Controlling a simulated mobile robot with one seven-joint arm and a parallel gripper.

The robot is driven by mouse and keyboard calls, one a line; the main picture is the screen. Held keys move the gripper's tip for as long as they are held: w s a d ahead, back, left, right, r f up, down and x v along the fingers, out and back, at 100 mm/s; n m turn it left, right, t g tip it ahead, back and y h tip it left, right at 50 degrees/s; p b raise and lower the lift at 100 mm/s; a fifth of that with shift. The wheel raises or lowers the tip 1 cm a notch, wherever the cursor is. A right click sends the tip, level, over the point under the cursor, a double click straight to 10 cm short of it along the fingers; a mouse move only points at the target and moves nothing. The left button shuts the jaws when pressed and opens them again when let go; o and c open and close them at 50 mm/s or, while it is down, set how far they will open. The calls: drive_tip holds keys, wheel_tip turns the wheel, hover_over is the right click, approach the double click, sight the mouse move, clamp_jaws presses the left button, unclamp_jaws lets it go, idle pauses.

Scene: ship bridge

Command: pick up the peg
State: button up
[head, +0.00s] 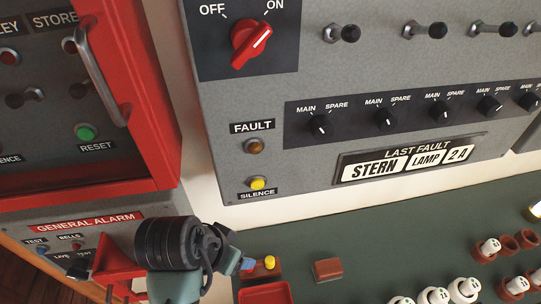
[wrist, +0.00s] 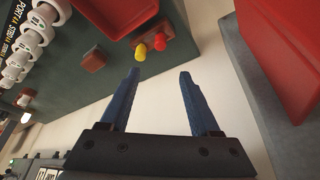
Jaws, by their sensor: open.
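Two small pegs show in the wrist view, a yellow peg (wrist: 140,51) and a red peg (wrist: 160,42), side by side at a brown block (wrist: 146,31). I cannot tell which one the task means. In the head view the yellow peg (head: 269,262) stands on the block, beside my gripper (head: 247,264); the red peg cannot be made out there. My gripper (wrist: 160,73) is open, its two blue fingers apart with nothing between them. In the wrist view both pegs appear beyond the fingertips, toward the gap and a little left.
A red tray (head: 265,293) lies in front of the block on the green desk (head: 350,266). A small brown block (head: 328,269) lies to the right, with several white numbered pieces (head: 466,288) farther right. The grey panel (head: 240,120) and red cabinet (head: 150,150) rise behind.

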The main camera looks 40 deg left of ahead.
drive_tip(key=x, duration=0.7)
drive_tip(key=shift+s+f+p, duration=0.2)
drive_tip(key=shift+s+p, duration=0.1)
drive_tip(key=shift+s+d+p+x, duration=0.1)
drive_tip(key=shift+s+p+x, duration=0.1)
drive_tip(key=shift+x, duration=0.65)
drive_tip(key=shift+s+d+p+x, duration=0.1)
drive_tip(key=shift+p+x, duration=0.15)
drive_tip(key=shift+x, duration=0.65)
drive_tip(key=shift+s+p+x, duration=0.1)
drive_tip(key=shift+p+x, duration=0.1)
drive_tip(key=shift+x, duration=0.65)
drive_tip(key=shift+f, duration=0.15)
clamp_jaws()
